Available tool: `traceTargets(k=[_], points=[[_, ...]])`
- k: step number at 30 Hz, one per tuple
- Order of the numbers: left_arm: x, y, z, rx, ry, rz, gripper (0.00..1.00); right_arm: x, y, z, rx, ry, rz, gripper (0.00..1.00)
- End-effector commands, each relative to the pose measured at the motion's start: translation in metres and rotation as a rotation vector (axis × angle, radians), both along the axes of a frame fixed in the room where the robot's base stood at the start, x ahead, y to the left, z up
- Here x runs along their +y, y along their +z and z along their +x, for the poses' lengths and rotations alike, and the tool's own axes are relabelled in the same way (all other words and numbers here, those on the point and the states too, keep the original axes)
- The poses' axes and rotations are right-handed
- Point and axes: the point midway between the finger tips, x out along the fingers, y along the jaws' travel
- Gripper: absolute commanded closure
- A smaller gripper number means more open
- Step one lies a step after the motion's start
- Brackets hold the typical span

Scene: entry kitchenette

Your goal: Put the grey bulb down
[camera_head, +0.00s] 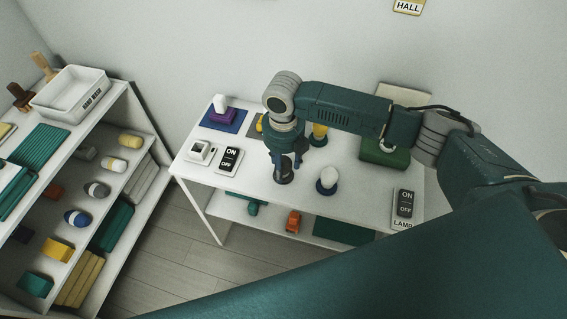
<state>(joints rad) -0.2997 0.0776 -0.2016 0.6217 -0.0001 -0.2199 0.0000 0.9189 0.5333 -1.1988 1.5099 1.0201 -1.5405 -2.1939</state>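My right gripper (284,160) points down over the white table, left of its middle. Its fingers are around a dark grey bulb-like thing (285,176), which I take for the grey bulb. The fingers hide its upper part, and I cannot tell whether its base touches the tabletop. A white bulb (328,176) on a dark blue base stands to its right. A yellow bulb (319,132) on a dark base stands behind, below my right arm. My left gripper is not in view.
On the table (262,195) are an ON/OFF switch (229,160), a white square holder (199,152), a purple block on a blue mat (238,126), a green box (384,153) and a lamp switch (405,205). A loaded shelf (131,100) stands left. The tabletop's front strip is clear.

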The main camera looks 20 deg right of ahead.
Motion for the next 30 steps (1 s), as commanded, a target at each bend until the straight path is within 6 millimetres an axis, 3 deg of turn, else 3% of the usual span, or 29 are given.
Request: traceTargets(k=[12,24,30], points=[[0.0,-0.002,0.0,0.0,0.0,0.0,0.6,0.0,0.01,0.001,-0.003,0.001,0.002,0.47],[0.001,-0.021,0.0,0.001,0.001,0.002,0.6,0.001,0.09,0.001,-0.004,0.0,0.002,0.47],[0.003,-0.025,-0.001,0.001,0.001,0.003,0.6,0.0,0.117,0.001,-0.002,-0.001,0.001,0.47]])
